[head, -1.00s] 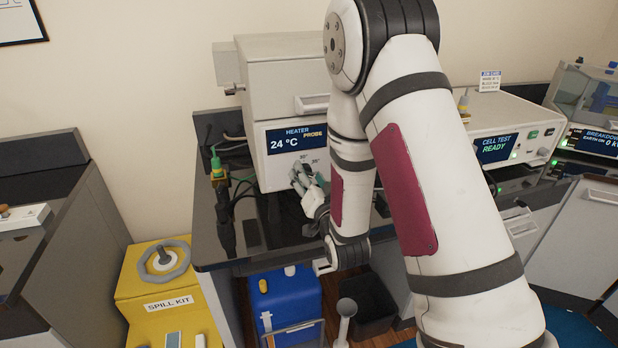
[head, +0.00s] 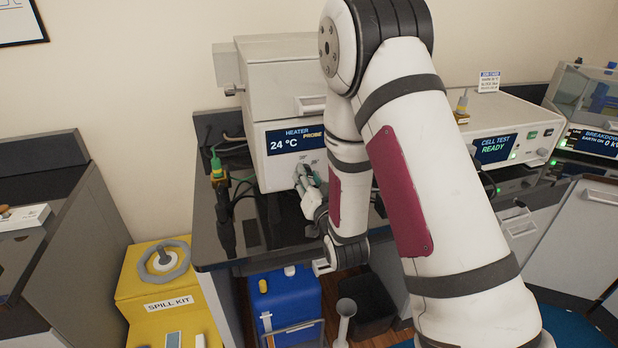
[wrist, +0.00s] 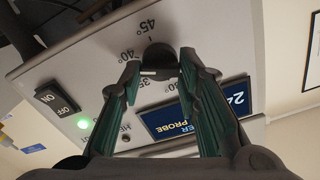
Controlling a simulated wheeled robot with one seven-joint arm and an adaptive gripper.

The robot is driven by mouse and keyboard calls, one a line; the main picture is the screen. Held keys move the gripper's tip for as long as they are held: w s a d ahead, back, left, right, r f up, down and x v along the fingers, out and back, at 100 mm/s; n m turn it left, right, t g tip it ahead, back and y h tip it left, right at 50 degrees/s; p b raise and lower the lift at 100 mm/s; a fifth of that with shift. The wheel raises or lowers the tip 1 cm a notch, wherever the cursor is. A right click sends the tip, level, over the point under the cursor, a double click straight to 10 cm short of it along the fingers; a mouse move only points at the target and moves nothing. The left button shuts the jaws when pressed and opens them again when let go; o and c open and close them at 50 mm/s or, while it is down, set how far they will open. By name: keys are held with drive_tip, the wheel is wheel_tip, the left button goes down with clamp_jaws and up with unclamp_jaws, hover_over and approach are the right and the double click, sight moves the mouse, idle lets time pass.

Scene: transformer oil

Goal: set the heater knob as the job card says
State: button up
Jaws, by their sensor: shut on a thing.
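The heater (head: 268,152) is a pale box on the dark bench, with a blue display (head: 295,140) reading 24 °C and PROBE. In the wrist view its front panel appears upside down, with the dark heater knob (wrist: 158,56) among marks including 40° and 45°. My gripper (wrist: 156,72) is shut on the knob, one fingertip at each side. A light line shows on the knob; which mark it points at I cannot tell. In the head view my gripper (head: 304,176) is at the heater's front and hides the knob. The job card (head: 489,81) stands at the back right, its text too small to read.
An ON/OFF switch (wrist: 57,103) and a lit green lamp (wrist: 83,124) are on the heater panel. A green-topped probe (head: 216,165) and cables stand left of the heater. The cell test unit (head: 510,130) is at right. A yellow spill kit (head: 160,290) is on the floor.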

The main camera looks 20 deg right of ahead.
drive_tip(key=n+p, duration=0.3)
drive_tip(key=n, duration=0.4)
drive_tip(key=n+p, duration=0.3)
drive_tip(key=n, duration=0.5)
drive_tip(key=n+p, duration=0.3)
drive_tip(key=n, duration=0.4)
drive_tip(key=shift+a+f+p, duration=0.15)
drive_tip(key=shift+a+p, duration=0.1)
drive_tip(key=shift+p, duration=0.05)
drive_tip(key=shift+n, duration=0.4)
drive_tip(key=o, duration=1.2)
drive_tip(key=shift+c, duration=0.2)
